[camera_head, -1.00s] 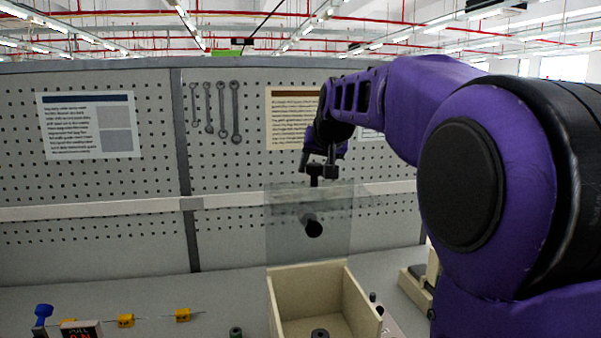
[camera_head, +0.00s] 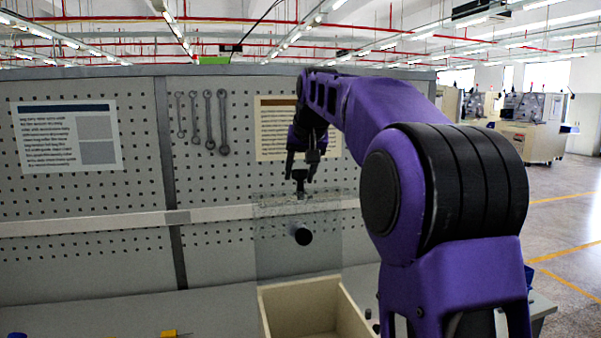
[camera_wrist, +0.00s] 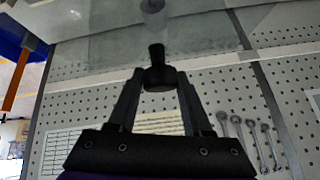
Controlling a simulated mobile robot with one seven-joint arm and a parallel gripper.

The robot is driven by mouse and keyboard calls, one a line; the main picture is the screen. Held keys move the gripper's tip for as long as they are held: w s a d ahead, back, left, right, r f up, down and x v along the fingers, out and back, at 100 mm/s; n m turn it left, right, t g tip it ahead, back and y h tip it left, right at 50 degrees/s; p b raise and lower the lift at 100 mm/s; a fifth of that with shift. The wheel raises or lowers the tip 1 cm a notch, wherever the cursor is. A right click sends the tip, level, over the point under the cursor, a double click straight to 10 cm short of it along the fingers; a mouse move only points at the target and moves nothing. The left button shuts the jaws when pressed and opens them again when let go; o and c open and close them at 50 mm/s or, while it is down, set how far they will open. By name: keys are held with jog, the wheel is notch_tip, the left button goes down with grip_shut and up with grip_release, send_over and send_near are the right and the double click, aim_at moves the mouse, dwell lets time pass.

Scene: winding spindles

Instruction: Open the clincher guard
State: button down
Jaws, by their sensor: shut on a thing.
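The clincher guard appears to be the clear see-through panel (camera_head: 275,250), standing about upright above an open cream box (camera_head: 298,286). A black knob (camera_head: 300,187) sits at its top edge, and it also shows in the wrist view (camera_wrist: 157,77). My gripper (camera_head: 303,168) is shut on this knob from above; the wrist view shows both fingers (camera_wrist: 157,88) against its sides. A second dark round knob (camera_head: 303,236) shows on or behind the middle of the panel. The inside of the box is mostly out of frame.
A grey pegboard (camera_head: 90,190) with hanging wrenches (camera_head: 210,120) and paper sheets (camera_head: 66,137) stands close behind the panel. A yellow piece (camera_head: 170,333) lies on the bench at lower left. Open floor (camera_head: 565,220) shows at right.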

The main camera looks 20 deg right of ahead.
jog(key=shift+a+f, duration=0.2)
jog(key=shift+f, duration=0.15)
jog(key=shift+c, duration=1.9)
grip_release()
jog(key=shift+r, duration=0.15)
jog(key=shift+d+r, duration=0.1)
jog(key=shift+r, duration=0.05)
jog(key=v, duration=1.7)
